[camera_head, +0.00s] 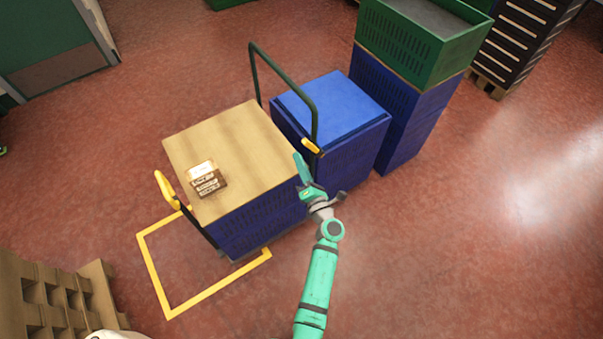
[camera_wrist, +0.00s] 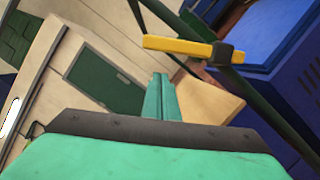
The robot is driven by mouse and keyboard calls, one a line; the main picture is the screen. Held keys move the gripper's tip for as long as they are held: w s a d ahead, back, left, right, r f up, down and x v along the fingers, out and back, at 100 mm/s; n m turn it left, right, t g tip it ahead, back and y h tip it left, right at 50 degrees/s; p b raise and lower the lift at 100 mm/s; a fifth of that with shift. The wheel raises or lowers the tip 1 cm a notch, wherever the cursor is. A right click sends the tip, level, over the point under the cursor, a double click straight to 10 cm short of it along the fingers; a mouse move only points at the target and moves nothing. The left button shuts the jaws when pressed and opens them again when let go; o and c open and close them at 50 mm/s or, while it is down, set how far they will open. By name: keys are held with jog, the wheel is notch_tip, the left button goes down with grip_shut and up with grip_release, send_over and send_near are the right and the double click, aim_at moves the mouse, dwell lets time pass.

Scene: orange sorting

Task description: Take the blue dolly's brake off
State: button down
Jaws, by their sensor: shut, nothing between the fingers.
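A blue crate with a blue lid (camera_head: 335,105) stands by a dark green push-handle frame (camera_head: 312,100); I take this as the blue dolly, but its base is hidden. A short yellow lever (camera_head: 311,146) sits on the frame's near post. In the wrist view the yellow lever (camera_wrist: 180,46) sticks out sideways from a dark bracket on the green bar. My gripper (camera_head: 298,158) is just left of and slightly below the lever in the head view. In the wrist view its fingers (camera_wrist: 160,80) are together and empty, below the lever with a visible gap.
A wood-topped blue stack (camera_head: 240,140) with a small box (camera_head: 205,178) stands close on the left, with a yellow handle (camera_head: 167,190). A yellow floor outline (camera_head: 190,300) surrounds its near side. A green crate (camera_head: 415,40) tops blue crates behind. Floor at right is clear.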

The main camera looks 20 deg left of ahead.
aim_at(314, 149)
jog(key=shift+w+d+r, duration=0.7)
jog(key=shift+w+d, duration=0.15)
jog(key=shift+w, duration=0.05)
